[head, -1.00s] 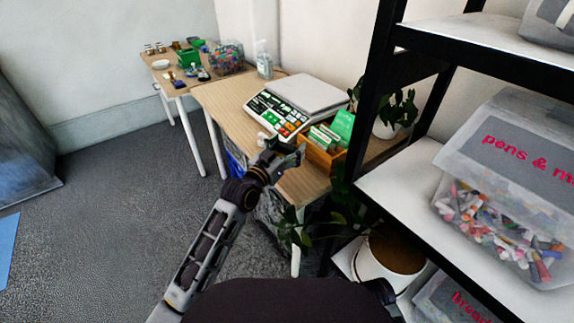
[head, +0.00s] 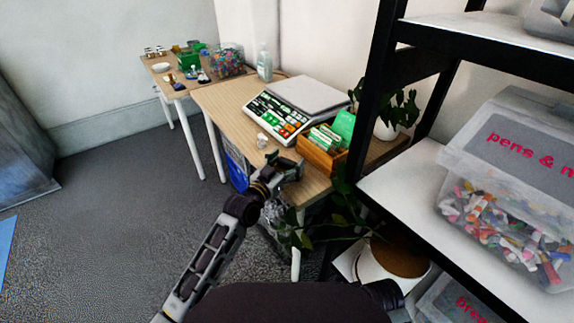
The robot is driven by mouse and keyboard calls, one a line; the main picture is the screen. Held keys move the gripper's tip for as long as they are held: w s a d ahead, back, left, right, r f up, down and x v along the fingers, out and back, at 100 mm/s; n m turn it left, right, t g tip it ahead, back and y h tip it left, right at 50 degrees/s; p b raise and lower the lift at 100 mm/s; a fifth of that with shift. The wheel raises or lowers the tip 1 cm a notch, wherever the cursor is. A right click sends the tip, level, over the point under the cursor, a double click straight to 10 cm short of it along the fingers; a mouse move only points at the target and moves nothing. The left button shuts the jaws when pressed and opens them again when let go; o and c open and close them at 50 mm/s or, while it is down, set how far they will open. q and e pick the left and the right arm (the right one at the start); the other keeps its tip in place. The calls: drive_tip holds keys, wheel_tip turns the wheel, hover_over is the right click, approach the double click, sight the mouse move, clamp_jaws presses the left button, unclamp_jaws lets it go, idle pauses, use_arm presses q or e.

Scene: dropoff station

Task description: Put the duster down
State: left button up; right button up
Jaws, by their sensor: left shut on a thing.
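My left gripper (head: 288,168) is at the near edge of the wooden table (head: 228,98), in front of the wooden box. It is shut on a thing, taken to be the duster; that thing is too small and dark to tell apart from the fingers. A small white object (head: 262,140) is on the table just beyond the gripper, apart from it. My right gripper is not in view.
A scale (head: 280,112) and a wooden box (head: 320,157) with green packs take up much of the tabletop. A potted plant (head: 398,112) and a black-framed shelf (head: 400,190) stand right. A strip of table left of the scale is clear.

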use_arm(q)
drive_tip(key=shift+f, duration=0.1)
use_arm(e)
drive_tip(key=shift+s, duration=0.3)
use_arm(q)
drive_tip(key=o, duration=0.9)
drive_tip(key=shift+f, duration=0.1)
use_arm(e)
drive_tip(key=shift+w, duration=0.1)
